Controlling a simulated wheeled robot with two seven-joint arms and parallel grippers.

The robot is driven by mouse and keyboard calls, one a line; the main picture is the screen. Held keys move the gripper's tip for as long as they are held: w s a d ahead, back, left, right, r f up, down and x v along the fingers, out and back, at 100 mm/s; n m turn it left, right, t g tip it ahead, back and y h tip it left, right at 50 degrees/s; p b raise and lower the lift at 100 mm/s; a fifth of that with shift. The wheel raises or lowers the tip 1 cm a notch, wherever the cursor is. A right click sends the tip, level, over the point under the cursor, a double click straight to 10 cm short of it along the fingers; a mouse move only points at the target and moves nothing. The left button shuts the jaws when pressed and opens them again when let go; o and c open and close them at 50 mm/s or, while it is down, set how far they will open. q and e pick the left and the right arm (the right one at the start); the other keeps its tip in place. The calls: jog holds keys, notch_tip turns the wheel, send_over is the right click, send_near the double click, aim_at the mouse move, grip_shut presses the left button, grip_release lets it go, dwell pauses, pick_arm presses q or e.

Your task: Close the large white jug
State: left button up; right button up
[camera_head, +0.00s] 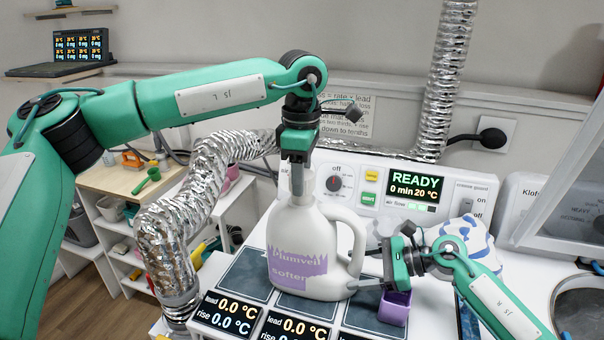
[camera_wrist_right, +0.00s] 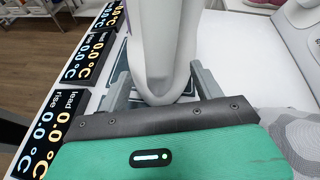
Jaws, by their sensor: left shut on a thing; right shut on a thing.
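The large white jug (camera_head: 308,245) with a purple label stands upright on a dark panel in the head view. Its handle is on the right side. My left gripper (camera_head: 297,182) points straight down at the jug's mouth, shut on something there. This is likely the cap, but the fingers hide it, and I cannot tell whether it sits on the neck. My right gripper (camera_head: 362,284) is shut on the jug low on its handle side. In the right wrist view the jug's pale lower handle part (camera_wrist_right: 160,50) sits between the two grey fingers.
A white device with a READY display (camera_head: 414,184) stands behind the jug. A small purple cup (camera_head: 394,307) is close under my right gripper. Temperature displays (camera_head: 228,312) line the front edge. A silver duct (camera_head: 165,240) is at left, and a blue-white cloth (camera_head: 468,240) at right.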

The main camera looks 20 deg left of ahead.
pick_arm(q)
jog(key=shift+f, duration=0.6)
pick_arm(e)
jog(key=shift+s+f, duration=0.2)
jog(key=shift+f, duration=0.15)
